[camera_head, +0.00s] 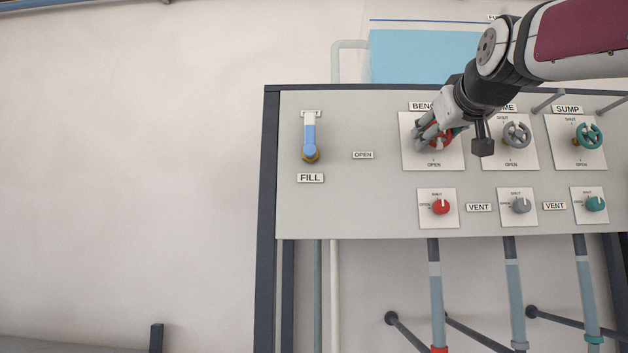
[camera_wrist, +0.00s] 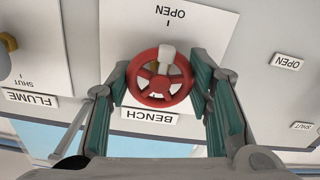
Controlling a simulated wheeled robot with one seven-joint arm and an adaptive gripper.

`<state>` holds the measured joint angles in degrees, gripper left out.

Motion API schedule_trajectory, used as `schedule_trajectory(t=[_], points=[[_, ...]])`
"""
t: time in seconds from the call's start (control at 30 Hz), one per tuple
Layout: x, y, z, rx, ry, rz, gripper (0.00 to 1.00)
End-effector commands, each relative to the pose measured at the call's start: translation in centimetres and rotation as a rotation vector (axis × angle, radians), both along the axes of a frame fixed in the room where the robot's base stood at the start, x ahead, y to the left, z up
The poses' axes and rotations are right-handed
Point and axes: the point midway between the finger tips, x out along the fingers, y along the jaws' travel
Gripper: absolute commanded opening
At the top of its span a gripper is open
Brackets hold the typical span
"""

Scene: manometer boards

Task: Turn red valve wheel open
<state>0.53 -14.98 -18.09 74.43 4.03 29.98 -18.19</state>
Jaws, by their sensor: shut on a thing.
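The red valve wheel (camera_head: 444,137) is on the white plate under the BENCH label, partly hidden by my gripper (camera_head: 432,134) in the head view. In the wrist view, which is upside down, the whole front of the red wheel (camera_wrist: 146,84) shows. A pale mark (camera_wrist: 167,56) on its rim lies on the side toward the OPEN label (camera_wrist: 173,12). My gripper (camera_wrist: 162,82) is shut on the wheel, with a teal finger pad at each side of the rim.
A grey wheel (camera_head: 516,134) and a teal wheel (camera_head: 589,136) sit to the right on the board. Small red, grey and teal vent knobs are below. A blue-handled FILL lever (camera_head: 310,135) is at the left. Open wall lies left of the board.

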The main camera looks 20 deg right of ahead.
Motion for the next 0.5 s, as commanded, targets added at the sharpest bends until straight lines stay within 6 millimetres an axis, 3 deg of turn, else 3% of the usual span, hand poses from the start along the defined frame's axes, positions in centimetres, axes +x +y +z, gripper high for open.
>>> schedule_trajectory(t=[0.5], points=[[0.1, -0.04, -0.31, -0.034, 0.018, 0.0, 0.19]])
